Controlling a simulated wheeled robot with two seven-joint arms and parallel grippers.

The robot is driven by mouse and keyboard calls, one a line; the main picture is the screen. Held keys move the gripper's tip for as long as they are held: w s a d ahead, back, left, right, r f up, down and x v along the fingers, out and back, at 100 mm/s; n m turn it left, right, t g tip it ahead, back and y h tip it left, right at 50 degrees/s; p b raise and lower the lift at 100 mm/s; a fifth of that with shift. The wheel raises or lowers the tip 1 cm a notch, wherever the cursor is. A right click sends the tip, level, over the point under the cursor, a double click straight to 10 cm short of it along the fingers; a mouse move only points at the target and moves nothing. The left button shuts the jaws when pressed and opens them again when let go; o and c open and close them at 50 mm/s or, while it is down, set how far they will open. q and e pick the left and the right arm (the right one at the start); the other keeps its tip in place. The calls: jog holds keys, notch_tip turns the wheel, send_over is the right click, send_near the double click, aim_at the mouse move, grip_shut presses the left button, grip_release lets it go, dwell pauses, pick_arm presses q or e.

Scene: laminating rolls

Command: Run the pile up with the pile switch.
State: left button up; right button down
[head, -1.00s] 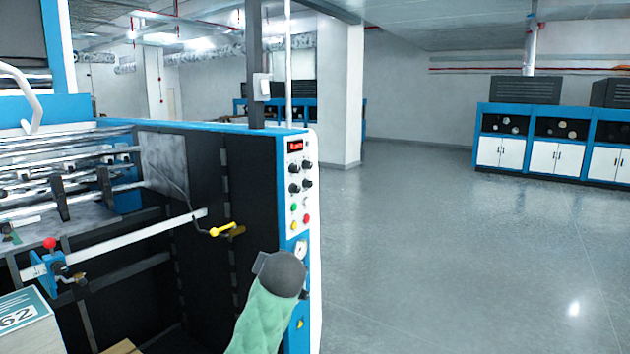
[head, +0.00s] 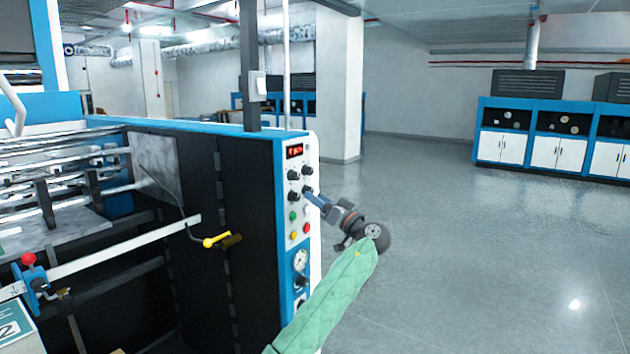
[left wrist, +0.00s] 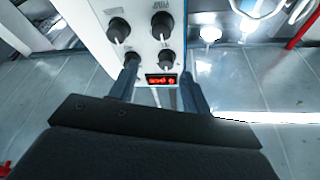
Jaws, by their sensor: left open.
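The blue-and-white control panel (head: 299,205) stands at the near end of the machine, with a red display, several black knobs (head: 293,175) and coloured buttons. I cannot read which control is the pile switch. My left gripper (head: 314,196) is in front of the panel's right side, by the lower right knob. In the left wrist view the open fingers (left wrist: 160,72) flank the red display (left wrist: 161,79), with the black knobs (left wrist: 162,25) beyond; contact cannot be told. The pile (head: 12,334) with a teal printed top shows partly at lower left. My right gripper is out of view.
A yellow-handled crank (head: 217,239) sticks out left of the panel. A pressure gauge (head: 301,260) sits below the buttons. The grey floor (head: 450,230) to the right is open, with blue-and-white cabinets (head: 540,135) along the back.

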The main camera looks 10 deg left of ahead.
aim_at(297, 179)
pick_arm(q)
jog(key=a+r+n+p, duration=0.1)
jog(key=w+a+r+p, duration=0.1)
jog(key=a, duration=0.1)
jog(key=w+a+r+n+y+p, duration=0.1)
jog(key=a+r+p, duration=0.1)
jog(key=shift+n, duration=0.3)
jog(key=shift+w+a+r, duration=0.2)
jog(key=shift+w+a, duration=0.05)
jog(key=shift+a, duration=0.35)
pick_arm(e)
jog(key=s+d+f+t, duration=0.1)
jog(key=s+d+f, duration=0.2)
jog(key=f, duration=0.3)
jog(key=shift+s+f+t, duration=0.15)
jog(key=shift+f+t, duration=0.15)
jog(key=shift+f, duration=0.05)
pick_arm(q)
jog(key=shift+c, duration=0.5)
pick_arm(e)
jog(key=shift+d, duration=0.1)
pick_arm(q)
jog(key=c, duration=0.9)
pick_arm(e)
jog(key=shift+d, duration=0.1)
